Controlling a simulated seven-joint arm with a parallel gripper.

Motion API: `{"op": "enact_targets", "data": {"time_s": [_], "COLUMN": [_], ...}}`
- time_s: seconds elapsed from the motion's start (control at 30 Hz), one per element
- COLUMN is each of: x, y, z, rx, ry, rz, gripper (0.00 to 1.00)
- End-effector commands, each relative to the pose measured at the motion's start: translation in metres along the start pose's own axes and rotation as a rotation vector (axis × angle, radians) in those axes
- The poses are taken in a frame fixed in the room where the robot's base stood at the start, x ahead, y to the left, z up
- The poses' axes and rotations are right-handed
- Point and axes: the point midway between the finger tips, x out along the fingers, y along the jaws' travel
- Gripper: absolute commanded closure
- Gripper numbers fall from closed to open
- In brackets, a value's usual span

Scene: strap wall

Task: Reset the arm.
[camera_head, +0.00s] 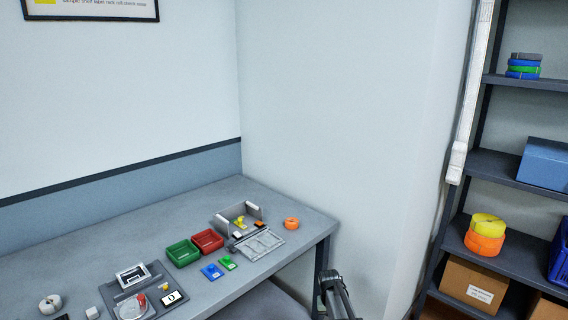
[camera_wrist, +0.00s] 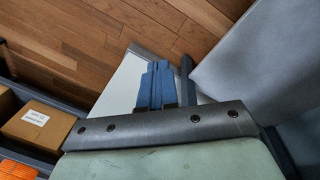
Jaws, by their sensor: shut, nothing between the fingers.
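My gripper (camera_wrist: 156,72) shows in the wrist view as two blue fingers side by side beyond a dark bolted bar. The fingers are shut with nothing between them. They point towards the wooden floor (camera_wrist: 150,25), away from the things on the table. In the head view a dark jointed part at the bottom, right of the table's corner, looks like part of my arm. The rest of the arm is out of that view.
The grey table (camera_head: 300,212) holds a green bin (camera_head: 182,253), a red bin (camera_head: 207,241), a grey open box (camera_head: 222,222), an orange ring (camera_head: 291,223) and small parts. A shelf rack (camera_head: 500,168) with boxes (camera_head: 473,284) stands at the right.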

Motion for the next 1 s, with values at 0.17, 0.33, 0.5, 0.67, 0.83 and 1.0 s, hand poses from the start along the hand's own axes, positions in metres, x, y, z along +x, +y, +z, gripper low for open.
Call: {"op": "enact_targets", "data": {"time_s": [0.17, 0.33, 0.5, 0.67, 0.83, 1.0], "x": [0.053, 0.094, 0.126, 0.149, 0.165, 0.174], "y": [0.001, 0.002, 0.004, 0.007, 0.01, 0.013], "z": [0.075, 0.142, 0.211, 0.276, 0.347, 0.416], "rx": [-0.021, -0.04, -0.058, -0.072, -0.086, -0.098], "ry": [-0.089, -0.169, -0.247, -0.321, -0.401, -0.479], "rz": [-0.009, -0.017, -0.029, -0.039, -0.053, -0.066], "gripper": [1.0, 1.0, 1.0, 1.0, 1.0, 1.0]}}
